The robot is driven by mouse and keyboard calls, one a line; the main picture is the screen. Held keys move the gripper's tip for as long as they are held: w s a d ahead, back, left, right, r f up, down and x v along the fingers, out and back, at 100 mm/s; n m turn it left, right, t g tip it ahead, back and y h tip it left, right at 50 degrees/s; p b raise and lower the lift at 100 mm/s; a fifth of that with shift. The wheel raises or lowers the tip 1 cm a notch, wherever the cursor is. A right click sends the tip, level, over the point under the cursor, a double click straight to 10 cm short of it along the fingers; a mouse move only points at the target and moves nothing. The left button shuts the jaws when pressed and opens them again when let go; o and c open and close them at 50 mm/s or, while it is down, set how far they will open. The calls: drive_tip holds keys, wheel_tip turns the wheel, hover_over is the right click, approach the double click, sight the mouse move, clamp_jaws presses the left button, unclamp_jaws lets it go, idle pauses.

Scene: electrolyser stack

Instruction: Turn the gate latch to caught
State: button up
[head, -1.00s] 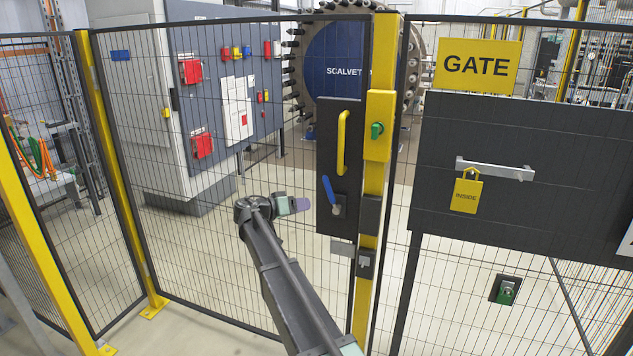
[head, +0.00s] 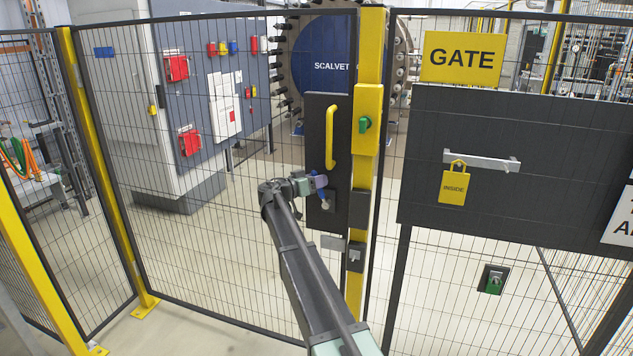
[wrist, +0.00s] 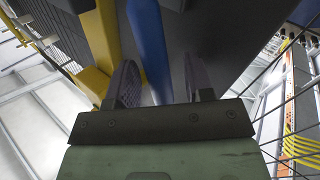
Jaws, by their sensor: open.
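The gate latch has a blue lever (wrist: 149,45) on the dark plate of the gate (head: 325,125), below the yellow pull handle (head: 330,140). In the head view my gripper (head: 319,183) is at the lever and covers most of it; only a small blue part (head: 323,201) shows. In the wrist view my gripper (wrist: 163,88) is open, with one finger on each side of the blue lever. Gaps seem to remain between the lever and both fingers. The lever's pivot and exact angle are hidden.
A yellow post (head: 367,100) with a green knob (head: 364,124) stands just right of the latch plate. A grey panel with a GATE sign (head: 462,60) and a yellow INSIDE padlock (head: 454,187) is further right. Wire mesh fence (head: 215,250) spreads to the left.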

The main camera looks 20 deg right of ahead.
clamp_jaws()
